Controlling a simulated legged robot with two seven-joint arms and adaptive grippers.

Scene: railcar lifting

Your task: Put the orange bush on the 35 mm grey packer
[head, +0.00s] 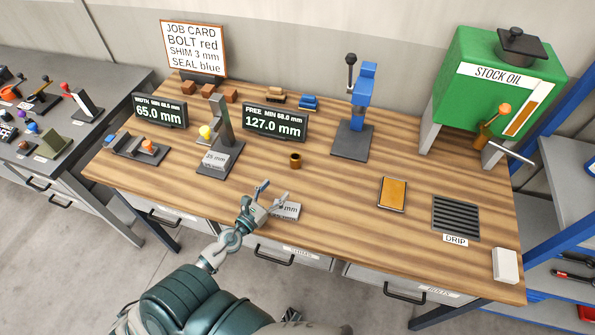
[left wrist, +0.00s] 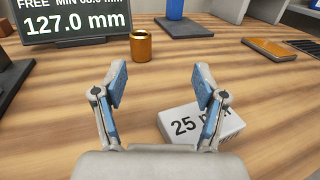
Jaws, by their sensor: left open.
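The orange bush (head: 295,160) stands upright on the wooden bench, in front of the FREE display. It also shows in the left wrist view (left wrist: 140,47), beyond my fingers and left of centre. A grey packer (head: 215,159) lies on the base of the dark upright stand; its small label seems to read 35 mm. Another grey packer (head: 288,211) lies by my gripper, marked 25 mm in the left wrist view (left wrist: 196,124). My left gripper (head: 273,192) is open and empty, above the bench on the near side of the bush. My right gripper is out of view.
The FREE display (head: 275,121) reads 127.0 mm. A blue press (head: 357,110) stands behind and right of the bush. An orange-yellow pad (head: 391,194) and a drip grate (head: 456,217) lie to the right. The bench (head: 335,205) is clear between bush and pad.

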